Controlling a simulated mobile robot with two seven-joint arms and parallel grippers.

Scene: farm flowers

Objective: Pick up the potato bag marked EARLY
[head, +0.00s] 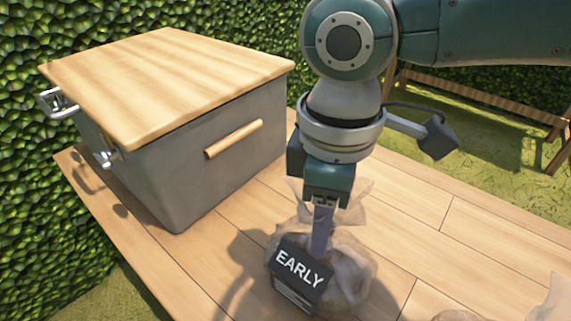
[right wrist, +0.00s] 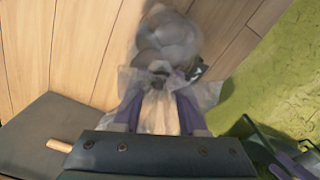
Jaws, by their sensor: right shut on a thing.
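The potato bag marked EARLY (head: 345,272) is a translucent, brownish bag with a dark label (head: 300,264) reading EARLY in white letters. In the head view it is at the lower middle, over the wooden table. My right gripper (head: 321,232) points down from above and is shut on the gathered neck of the bag. In the right wrist view, the purple fingers of the right gripper (right wrist: 160,112) are on both sides of the bag's pale neck, with the bag's round body (right wrist: 168,42) beyond. I cannot tell whether the bag's base touches the table.
A grey box with a wooden lid (head: 170,80) and a wooden handle stands at the left of the table (head: 215,235). Parts of other translucent bags (head: 457,315) show at the bottom right edge. A hedge (head: 30,200) is behind; a slatted wooden frame (head: 480,95) stands on grass.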

